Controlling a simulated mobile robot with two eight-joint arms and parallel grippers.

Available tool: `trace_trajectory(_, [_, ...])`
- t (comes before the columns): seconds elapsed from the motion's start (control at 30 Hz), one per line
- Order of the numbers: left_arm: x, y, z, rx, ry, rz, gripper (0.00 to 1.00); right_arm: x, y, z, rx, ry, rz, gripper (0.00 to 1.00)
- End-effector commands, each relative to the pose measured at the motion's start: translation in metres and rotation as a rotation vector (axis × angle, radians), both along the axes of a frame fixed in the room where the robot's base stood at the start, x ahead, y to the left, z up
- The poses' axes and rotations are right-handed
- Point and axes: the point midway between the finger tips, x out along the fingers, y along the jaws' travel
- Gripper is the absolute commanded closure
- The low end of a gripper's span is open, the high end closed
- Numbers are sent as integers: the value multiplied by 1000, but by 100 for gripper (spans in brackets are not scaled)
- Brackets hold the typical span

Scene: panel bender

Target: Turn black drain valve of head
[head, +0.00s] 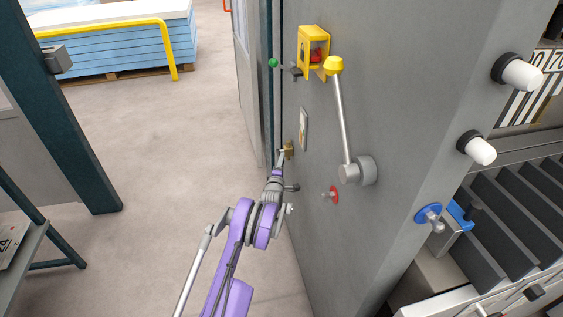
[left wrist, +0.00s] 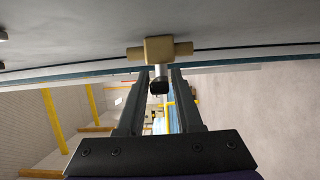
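The drain valve has a brass body (left wrist: 160,50) with side stubs, fixed to the grey panel, and a black knob (left wrist: 159,85) pointing toward my left wrist camera. In the head view the brass body (head: 288,149) is small, on the left edge of the grey machine side, and its black knob cannot be made out. My left gripper (head: 281,157) reaches the valve from below; in the left wrist view its two fingers (left wrist: 160,78) stand apart, one on each side of the black knob. A narrow gap seems to show on each side. My right gripper is not in view.
The grey machine side (head: 400,110) carries a long lever (head: 343,120) with a yellow knob, a yellow box (head: 313,45), a red valve (head: 333,195) and a blue valve (head: 429,213). Open floor (head: 170,150) lies to the left, with a pallet stack (head: 110,50) behind.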

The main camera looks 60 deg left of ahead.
Motion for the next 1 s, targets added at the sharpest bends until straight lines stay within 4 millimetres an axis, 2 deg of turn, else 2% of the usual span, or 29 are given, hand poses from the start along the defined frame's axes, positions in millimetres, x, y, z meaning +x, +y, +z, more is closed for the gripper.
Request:
trace_trajectory(0.03, [0, 0, 0, -1, 0, 0, 55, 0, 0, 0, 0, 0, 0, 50])
trace_trajectory(0.1, [0, 0, 0, -1, 0, 0, 45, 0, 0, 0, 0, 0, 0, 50])
trace_trajectory(0.47, [-4, -4, -1, -4, 1, 0, 45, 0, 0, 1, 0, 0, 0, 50])
trace_trajectory(1.0, [-69, -69, -2, -3, 0, 0, 45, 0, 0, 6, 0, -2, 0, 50])
